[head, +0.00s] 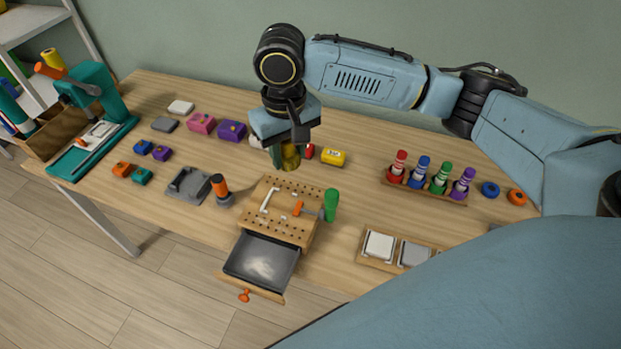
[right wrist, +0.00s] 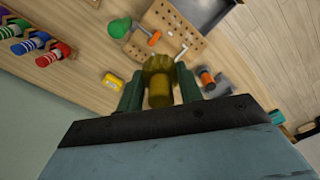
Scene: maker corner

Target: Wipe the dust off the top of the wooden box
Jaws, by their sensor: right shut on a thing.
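The wooden box (head: 276,222) stands at the table's front edge. Its top has rows of holes and carries a white hex key (head: 268,199), a small orange-handled tool (head: 297,208) and a green-handled tool (head: 331,203) at the right edge. I cannot make out dust on the top. Its dark-lined drawer (head: 262,262) is pulled out, with a pale smear inside. My right gripper (head: 289,153) is shut on an olive-yellow thing (right wrist: 158,90), possibly a brush or sponge, above and behind the box, apart from it. My left gripper is not in view.
A grey tray (head: 186,186) and an orange-topped tool (head: 219,188) stand left of the box. A yellow block (head: 333,157) lies behind it. A rack of coloured markers (head: 428,188) and a tray with pale blocks (head: 378,246) are to the right.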

